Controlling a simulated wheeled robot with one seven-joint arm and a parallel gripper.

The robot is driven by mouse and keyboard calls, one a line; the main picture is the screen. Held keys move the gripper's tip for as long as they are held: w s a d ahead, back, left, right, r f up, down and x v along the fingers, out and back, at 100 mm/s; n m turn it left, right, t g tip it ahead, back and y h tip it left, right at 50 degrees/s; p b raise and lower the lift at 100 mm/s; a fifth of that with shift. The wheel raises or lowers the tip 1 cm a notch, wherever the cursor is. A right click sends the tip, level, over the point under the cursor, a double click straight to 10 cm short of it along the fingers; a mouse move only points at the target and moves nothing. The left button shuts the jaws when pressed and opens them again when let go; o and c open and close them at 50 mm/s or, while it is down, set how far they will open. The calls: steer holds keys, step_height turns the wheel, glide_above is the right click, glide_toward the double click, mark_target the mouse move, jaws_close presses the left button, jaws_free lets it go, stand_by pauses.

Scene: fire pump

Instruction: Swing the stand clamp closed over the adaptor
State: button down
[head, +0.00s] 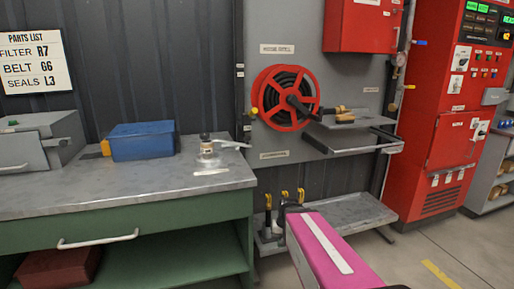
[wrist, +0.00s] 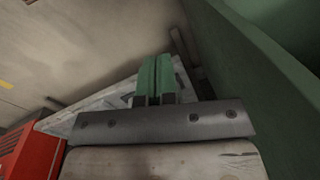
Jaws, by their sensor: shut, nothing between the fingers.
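The stand (head: 208,158) sits on the grey bench top near its right end. A dark-topped adaptor (head: 206,138) appears to stand upright in it. The clamp (head: 235,145) looks like a pale arm sticking out to the right of the stand, apparently swung open; its exact angle is too small to tell. My gripper shows in the wrist view with its green fingers (wrist: 155,78) together and empty. In the head view my pink arm is low at the front right, beyond the bench's right end and below its top, away from the stand. The wrist view shows neither stand nor clamp.
A blue bin (head: 141,141) stands left of the stand, with a grey box (head: 40,143) further left. A pale label plate (head: 211,172) lies in front of the stand. A hose reel (head: 287,97) and shelf (head: 352,143) are behind on the right.

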steer(key=w+r+m+y, duration=0.2)
steer(key=w+r+y, duration=1.1)
steer(key=w+r, duration=0.8)
steer(key=w+d+r+n+y, duration=0.1)
steer(key=w+d+r+y, duration=0.4)
steer(key=r, duration=0.5)
steer(key=shift+w+n+g, duration=0.4)
steer(key=shift+w, duration=0.65)
steer(key=shift+a, duration=0.15)
